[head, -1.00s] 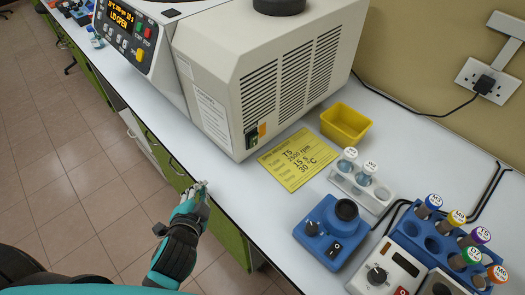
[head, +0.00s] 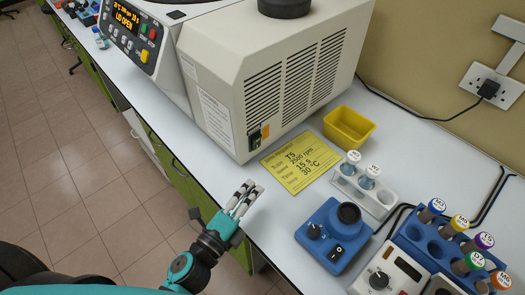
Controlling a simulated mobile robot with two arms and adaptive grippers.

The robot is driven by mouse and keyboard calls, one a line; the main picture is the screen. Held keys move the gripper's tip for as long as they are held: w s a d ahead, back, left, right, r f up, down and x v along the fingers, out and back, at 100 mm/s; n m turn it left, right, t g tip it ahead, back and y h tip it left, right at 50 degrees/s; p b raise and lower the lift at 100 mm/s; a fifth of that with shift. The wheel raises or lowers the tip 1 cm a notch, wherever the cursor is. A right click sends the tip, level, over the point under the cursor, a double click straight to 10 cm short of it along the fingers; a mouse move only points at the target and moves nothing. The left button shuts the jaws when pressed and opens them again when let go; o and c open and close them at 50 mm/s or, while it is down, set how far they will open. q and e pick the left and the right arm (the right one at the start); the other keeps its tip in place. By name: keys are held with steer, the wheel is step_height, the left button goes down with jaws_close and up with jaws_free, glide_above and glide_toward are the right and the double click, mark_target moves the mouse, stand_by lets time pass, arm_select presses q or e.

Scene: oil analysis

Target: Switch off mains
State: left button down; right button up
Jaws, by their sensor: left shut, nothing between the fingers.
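The centrifuge (head: 215,75) is a large cream machine, its display reading "LID OPEN". I cannot tell the rocker's position. A white wall socket (head: 497,85) with a black plug in it is at the upper right. My left gripper (head: 246,194) is shut and empty, over the bench's front edge, below and apart from the switch panel. My right gripper is out of view.
A yellow note card (head: 300,162) lies beside the centrifuge, near a yellow bin (head: 349,127). A blue vortex mixer (head: 334,234), a white rack (head: 365,188) with two tubes and a blue rack (head: 440,245) of capped tubes stand to the right.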

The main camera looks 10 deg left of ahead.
mark_target(257, 143)
arm_select(q)
steer(key=shift+w+d+r+p, duration=0.2)
steer(key=shift+w+p, duration=0.1)
steer(key=shift+w, duration=0.25)
steer(key=p+x, duration=0.2)
steer(key=x, duration=0.6)
steer(key=shift+w+p, duration=0.3)
steer(key=shift+p, duration=0.1)
steer(key=shift+w+a+r+p, duration=0.15)
steer(key=shift+w+a+p, duration=0.5)
steer(key=shift+w+a, duration=0.55)
steer(key=shift+a, duration=0.4)
steer(key=shift+w+a+r+n+p, duration=0.25)
steer(key=shift+r+n+p, duration=0.25)
steer(key=shift+p, duration=0.6)
steer(key=shift+f, duration=0.35)
